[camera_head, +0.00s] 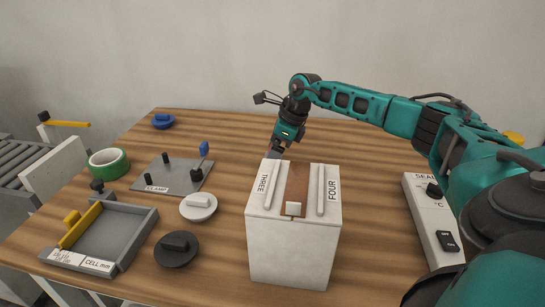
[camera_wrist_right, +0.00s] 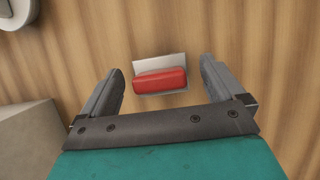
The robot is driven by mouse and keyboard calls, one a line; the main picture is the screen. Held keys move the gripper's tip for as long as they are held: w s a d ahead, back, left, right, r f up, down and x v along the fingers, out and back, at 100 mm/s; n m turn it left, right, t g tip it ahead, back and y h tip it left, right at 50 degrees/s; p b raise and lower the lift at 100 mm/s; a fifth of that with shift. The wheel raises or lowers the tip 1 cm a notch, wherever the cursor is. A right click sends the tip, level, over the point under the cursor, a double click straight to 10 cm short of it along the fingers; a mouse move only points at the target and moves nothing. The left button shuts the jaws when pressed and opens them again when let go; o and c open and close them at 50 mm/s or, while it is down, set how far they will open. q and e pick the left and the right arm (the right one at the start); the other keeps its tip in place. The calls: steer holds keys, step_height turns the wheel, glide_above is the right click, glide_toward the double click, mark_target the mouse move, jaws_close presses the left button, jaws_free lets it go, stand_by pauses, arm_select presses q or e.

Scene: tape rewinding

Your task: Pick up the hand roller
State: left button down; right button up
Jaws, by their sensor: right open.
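A red rounded bar (camera_wrist_right: 160,81) on a pale grey plate (camera_wrist_right: 146,62) lies on the wood table in the right wrist view; it looks like the hand roller, though I cannot be sure. My right gripper (camera_wrist_right: 162,76) is open, with one finger on each side of the red bar in that view and a gap on both sides. Nothing is held. In the head view the right gripper (camera_head: 276,150) points down just behind the white box, and the red bar is hidden there. My left gripper is not in view.
The white box (camera_head: 290,251), marked THREE and FOUR, stands in front of the right gripper. A sealer box (camera_head: 428,218) is at right. At left are a green tape roll (camera_head: 122,163), a clamp plate (camera_head: 150,183), a grey tray (camera_head: 137,240), and white (camera_head: 199,213) and black (camera_head: 176,258) discs.

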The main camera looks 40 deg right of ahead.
steer(key=x, duration=0.2)
steer(key=shift+f, duration=0.3)
steer(key=shift+c, duration=0.3)
steer(key=c, duration=1.1)
